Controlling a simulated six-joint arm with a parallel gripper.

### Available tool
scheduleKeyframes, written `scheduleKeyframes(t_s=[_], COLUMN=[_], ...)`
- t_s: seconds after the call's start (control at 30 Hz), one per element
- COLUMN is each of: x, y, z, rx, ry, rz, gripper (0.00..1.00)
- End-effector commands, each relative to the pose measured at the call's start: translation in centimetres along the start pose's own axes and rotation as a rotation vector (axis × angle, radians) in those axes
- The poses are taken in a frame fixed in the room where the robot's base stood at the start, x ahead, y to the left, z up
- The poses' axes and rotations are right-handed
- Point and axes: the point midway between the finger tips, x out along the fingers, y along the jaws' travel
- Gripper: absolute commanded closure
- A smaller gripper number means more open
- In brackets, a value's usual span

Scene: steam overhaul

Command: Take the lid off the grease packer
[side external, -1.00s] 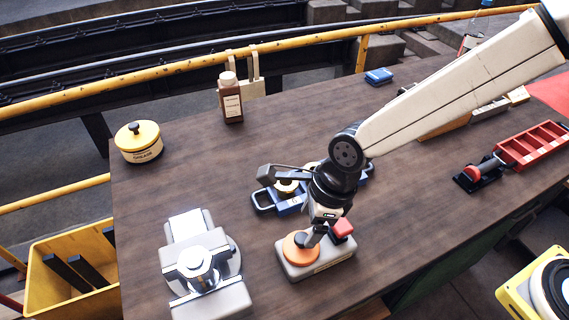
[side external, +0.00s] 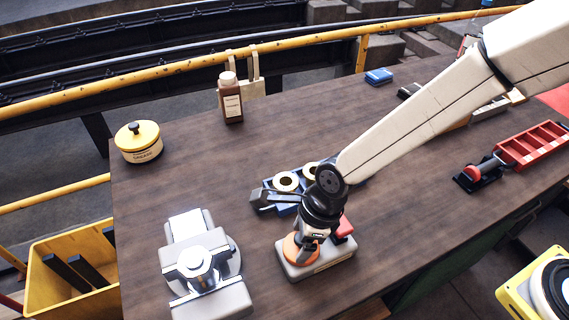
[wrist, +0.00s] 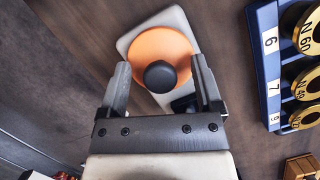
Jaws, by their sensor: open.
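A light grey block-shaped unit (side external: 322,264) stands near the table's front edge, with a round orange lid (wrist: 155,50) on top. I take this to be the grease packer; no label on it is readable. A black round knob (wrist: 160,76) sits at the lid's middle. My gripper (wrist: 161,68) is open, its two fingers on either side of the knob in the wrist view. In the side view my gripper (side external: 306,254) is low over the orange lid and hides part of it and the knob. Contact cannot be told.
A blue numbered rack (wrist: 268,60) with brass rings stands close behind the packer. A red switch-like part (side external: 345,227) is beside the lid. A grey machine (side external: 205,268) is at left. A yellow pot marked grease (side external: 139,147) and a brown bottle (side external: 231,100) stand farther back.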

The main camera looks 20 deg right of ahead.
Motion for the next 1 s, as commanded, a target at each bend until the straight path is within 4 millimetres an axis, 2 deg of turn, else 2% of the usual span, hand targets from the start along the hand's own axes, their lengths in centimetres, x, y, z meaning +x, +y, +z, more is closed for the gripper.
scheduleKeyframes(t_s=[0.17, 0.2, 0.27, 0.43, 0.47, 0.8, 1.0], x=[-0.01, -0.02, -0.02, -0.02, -0.02, -0.11, -0.81], y=[0.0, 0.0, 0.0, 0.0, 0.0, -0.02, -0.03], z=[-0.01, -0.01, -0.01, -0.02, -0.02, 0.03, 0.27], rx=[0.0, 0.0, 0.0, 0.0, 0.0, 0.0, 0.0], ry=[0.0, 0.0, 0.0, 0.0, 0.0, 0.0, -0.002], rz=[0.0, 0.0, 0.0, 0.0, 0.0, 0.0, -0.001], gripper=[0.17, 0.23, 0.42, 0.96, 1.0, 1.0, 1.0])
